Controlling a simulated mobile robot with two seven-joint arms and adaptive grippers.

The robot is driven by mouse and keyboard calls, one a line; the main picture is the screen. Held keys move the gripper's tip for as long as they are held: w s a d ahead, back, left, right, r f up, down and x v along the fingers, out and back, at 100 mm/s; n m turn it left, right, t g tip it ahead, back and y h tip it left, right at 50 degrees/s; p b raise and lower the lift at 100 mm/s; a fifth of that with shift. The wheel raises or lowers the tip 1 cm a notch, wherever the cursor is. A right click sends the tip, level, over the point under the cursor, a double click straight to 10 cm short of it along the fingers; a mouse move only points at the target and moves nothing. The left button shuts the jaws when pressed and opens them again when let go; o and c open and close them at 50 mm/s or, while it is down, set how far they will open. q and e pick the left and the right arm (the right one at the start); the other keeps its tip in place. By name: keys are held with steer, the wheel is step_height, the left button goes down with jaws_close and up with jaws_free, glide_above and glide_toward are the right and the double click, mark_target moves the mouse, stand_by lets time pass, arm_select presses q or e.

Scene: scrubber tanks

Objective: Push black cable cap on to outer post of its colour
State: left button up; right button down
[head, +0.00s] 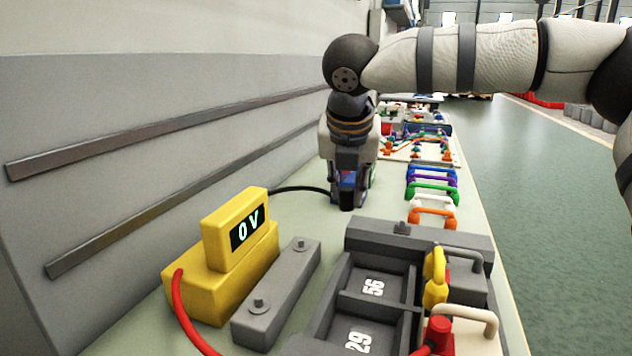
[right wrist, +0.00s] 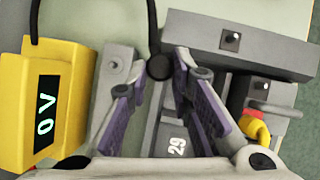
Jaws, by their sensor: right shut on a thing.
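My right gripper (head: 347,192) points down above the bench, behind the yellow meter. It is shut on the black cable cap (right wrist: 158,68), held between its purple-padded fingers in the right wrist view. The black cable (head: 298,189) runs from the cap to the meter (head: 240,255), which reads 0 V. A grey box at the back of the tray carries a small dark post (head: 402,228); it also shows in the right wrist view (right wrist: 233,38), right of the cap and apart from it. A red cap (head: 440,332) sits at the lower right. My left gripper is out of view.
A grey bar (head: 280,290) with two round studs lies beside the meter. The tray (head: 340,300) has compartments marked 56 and 29. Coloured handles (head: 432,190) line the bench behind. A wall bounds the left.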

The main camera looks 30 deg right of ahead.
steer(key=s+d, duration=1.1)
steer(key=shift+s+d, duration=0.2)
steer(key=shift+d, duration=0.1)
steer(key=shift+f, duration=2.25)
steer(key=shift+f, duration=0.15)
steer(key=shift+f, duration=0.85)
steer(key=c, duration=1.3)
jaws_free()
steer(key=shift+c, duration=0.2)
steer(key=shift+o, duration=0.2)
